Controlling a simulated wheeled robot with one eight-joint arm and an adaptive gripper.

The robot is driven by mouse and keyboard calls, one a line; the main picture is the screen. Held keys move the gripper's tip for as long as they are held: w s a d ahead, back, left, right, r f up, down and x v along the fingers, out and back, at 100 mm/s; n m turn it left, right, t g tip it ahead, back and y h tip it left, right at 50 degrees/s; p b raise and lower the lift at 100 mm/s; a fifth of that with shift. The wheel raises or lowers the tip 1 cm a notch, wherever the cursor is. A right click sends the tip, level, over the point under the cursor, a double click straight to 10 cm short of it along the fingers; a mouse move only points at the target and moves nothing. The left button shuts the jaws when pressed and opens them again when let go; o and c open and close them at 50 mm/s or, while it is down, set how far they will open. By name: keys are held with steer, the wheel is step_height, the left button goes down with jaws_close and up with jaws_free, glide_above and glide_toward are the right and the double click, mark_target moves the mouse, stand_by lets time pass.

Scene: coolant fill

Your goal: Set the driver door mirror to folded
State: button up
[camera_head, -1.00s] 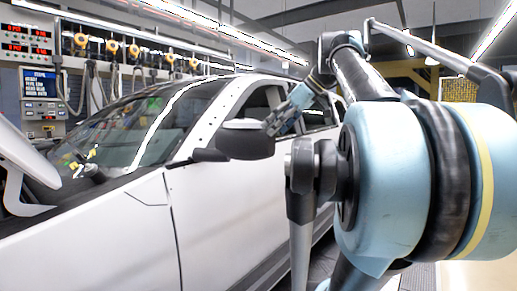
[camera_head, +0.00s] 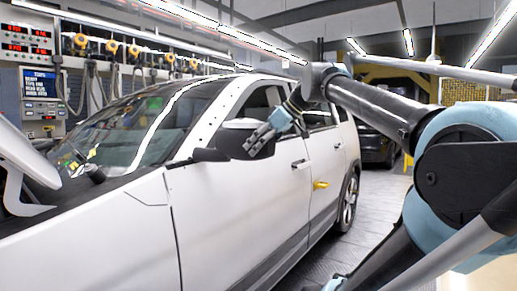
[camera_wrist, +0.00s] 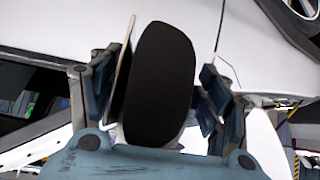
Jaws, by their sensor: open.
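The driver door mirror (camera_head: 229,141), with a dark housing and a light top, sticks out from the side of the white car (camera_head: 225,205) on a dark arm. In the wrist view, its black housing (camera_wrist: 160,80) stands between my fingers. My gripper (camera_head: 259,143) is open at the mirror's right side in the head view, with fingers on either side of the housing. The left finger is very close to a thin pale edge of the mirror; I cannot tell whether they touch. A gap shows on the right. My fingers hide part of the mirror.
The car's side lies close beside my gripper, with a door handle (camera_head: 300,164) and a yellow part (camera_head: 320,185) farther back. A dark vehicle (camera_head: 378,145) stands behind. The raised hood (camera_head: 25,150) is at left. Grey floor (camera_head: 355,240) beside the car is clear.

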steer(key=shift+w+a+f, duration=0.1)
steer(key=shift+a+f, duration=0.05)
steer(key=shift+c, duration=0.5)
steer(key=c, duration=1.4)
steer(key=shift+w, duration=0.1)
